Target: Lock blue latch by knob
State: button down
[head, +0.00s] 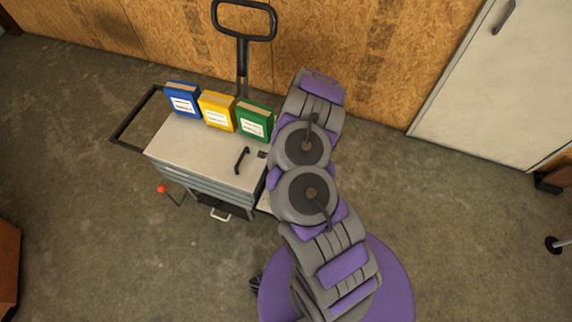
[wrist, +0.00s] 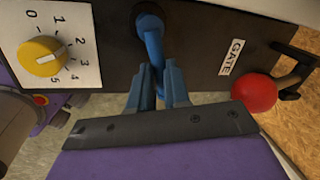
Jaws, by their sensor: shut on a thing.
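In the wrist view, the blue latch (wrist: 151,32) is mounted on a dark panel, and its bent rod comes down between my fingers. My gripper (wrist: 158,82) is shut on the lower end of the blue latch. The knob end is mostly hidden between the fingers. In the head view, my arm covers the gripper, and I cannot make out the latch there.
In the wrist view, a yellow dial (wrist: 41,56) on a numbered plate is left of the latch. A red ball knob (wrist: 253,92) and a GATE label (wrist: 231,57) are on the right. The head view shows a drawer cart (head: 185,145) with blue, yellow and green binders.

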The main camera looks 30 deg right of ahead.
jog(key=shift+s+a+r+m+h, duration=0.1)
jog(key=shift+s+a+m+h, duration=0.15)
jog(key=shift+m, duration=0.65)
jog(key=shift+s+a+m+h, duration=0.1)
jog(key=shift+a+m, duration=0.2)
jog(key=shift+m, duration=0.6)
jog(key=shift+g, duration=0.3)
jog(key=c, duration=1.4)
grip_release()
jog(key=shift+s+a, duration=0.1)
jog(key=r+p, duration=0.1)
jog(key=r, duration=0.4)
jog(key=s+a+r+p, duration=0.1)
jog(key=r+p, duration=0.1)
jog(key=r, duration=0.4)
jog(key=s+a+r+p, duration=0.1)
jog(key=r+p, duration=0.1)
jog(key=r, duration=0.4)
jog(key=shift+a, duration=0.25)
